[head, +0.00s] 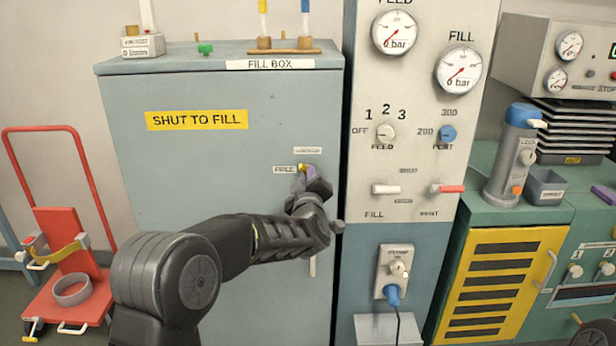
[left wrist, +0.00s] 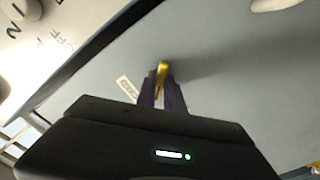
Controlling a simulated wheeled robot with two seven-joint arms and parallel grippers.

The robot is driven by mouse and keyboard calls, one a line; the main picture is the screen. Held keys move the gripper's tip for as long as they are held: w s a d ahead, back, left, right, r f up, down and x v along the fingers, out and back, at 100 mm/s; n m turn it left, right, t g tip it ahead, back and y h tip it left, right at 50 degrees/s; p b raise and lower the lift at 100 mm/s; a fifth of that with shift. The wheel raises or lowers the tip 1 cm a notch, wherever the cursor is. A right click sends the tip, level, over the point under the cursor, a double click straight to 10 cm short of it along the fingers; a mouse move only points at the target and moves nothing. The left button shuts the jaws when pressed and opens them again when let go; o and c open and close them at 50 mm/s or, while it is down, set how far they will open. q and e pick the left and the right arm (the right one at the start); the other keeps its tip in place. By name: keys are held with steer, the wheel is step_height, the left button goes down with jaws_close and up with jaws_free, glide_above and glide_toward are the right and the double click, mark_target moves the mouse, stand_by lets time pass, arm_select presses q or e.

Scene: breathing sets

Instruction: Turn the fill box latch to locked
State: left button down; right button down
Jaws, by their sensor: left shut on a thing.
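The fill box (head: 220,120) is a large grey-blue cabinet with a yellow "SHUT TO FILL" label. Its yellow latch (head: 303,168) sits near the right edge of the door, beside a "FREE" label and below a second small label too blurred to read. My left gripper (head: 305,175) is at the latch, with its fingers shut on it. In the left wrist view the yellow latch (left wrist: 162,70) shows between the two dark fingertips, next to a small white label. The gripper hides part of the latch, so its exact angle is hard to tell. My right gripper is in neither view.
A control panel (head: 405,120) with gauges, knobs and levers stands right of the box. A red cart (head: 70,275) is at the left. A green bench (head: 500,225) with a grey cylinder (head: 511,160) is at the right. Small items stand on the box top.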

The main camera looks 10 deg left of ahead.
arm_select(q)
steer(key=shift+m+p, duration=1.7)
steer(key=shift+m, duration=2.4)
steer(key=c, duration=1.5)
jaws_free()
steer(key=shift+o, duration=0.2)
steer(key=shift+s, duration=0.1)
